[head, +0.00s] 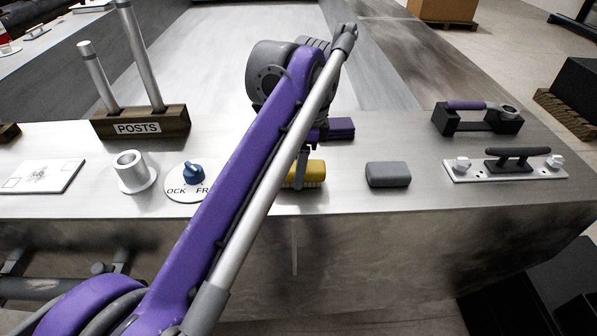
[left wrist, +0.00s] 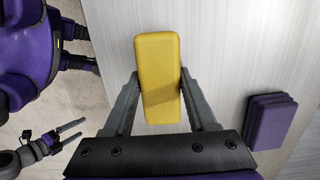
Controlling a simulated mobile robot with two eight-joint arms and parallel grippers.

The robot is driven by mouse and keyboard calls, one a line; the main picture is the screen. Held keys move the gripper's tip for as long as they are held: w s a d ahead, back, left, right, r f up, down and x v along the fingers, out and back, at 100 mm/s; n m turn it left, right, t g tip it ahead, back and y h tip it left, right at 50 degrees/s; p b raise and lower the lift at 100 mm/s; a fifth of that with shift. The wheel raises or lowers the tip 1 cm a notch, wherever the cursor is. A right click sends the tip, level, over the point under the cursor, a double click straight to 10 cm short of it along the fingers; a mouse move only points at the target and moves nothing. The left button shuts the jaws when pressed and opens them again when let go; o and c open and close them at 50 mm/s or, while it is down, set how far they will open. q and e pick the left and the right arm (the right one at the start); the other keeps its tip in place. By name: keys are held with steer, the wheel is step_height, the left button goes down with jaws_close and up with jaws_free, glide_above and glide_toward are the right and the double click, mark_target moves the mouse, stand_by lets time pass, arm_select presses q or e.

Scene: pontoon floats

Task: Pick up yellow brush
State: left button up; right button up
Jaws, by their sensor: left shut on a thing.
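The yellow brush (head: 314,174) is near the front edge of the metal bench, partly hidden behind my left arm. In the left wrist view its yellow back (left wrist: 158,60) lies between the two fingers. My left gripper (head: 302,168) comes down on it from above and is shut on it; it also shows in the left wrist view (left wrist: 159,78). I cannot tell whether the brush touches the bench or is slightly raised. My right gripper (left wrist: 83,130) is off to the left in the left wrist view, over the floor, its fingers apart and empty.
A grey block (head: 388,174) lies right of the brush, and a purple stack (head: 340,129) sits behind it. A dial (head: 192,174), a white cup-shaped fitting (head: 132,171) and a posts holder (head: 140,123) stand left. A cleat plate (head: 505,167) is at right.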

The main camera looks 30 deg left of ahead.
arm_select(q)
jaws_close()
steer(key=shift+r, duration=0.15)
steer(key=shift+r, duration=0.35)
step_height(320, 180, up, 10)
steer(key=shift+f+p, duration=0.2)
steer(key=shift+p, duration=0.95)
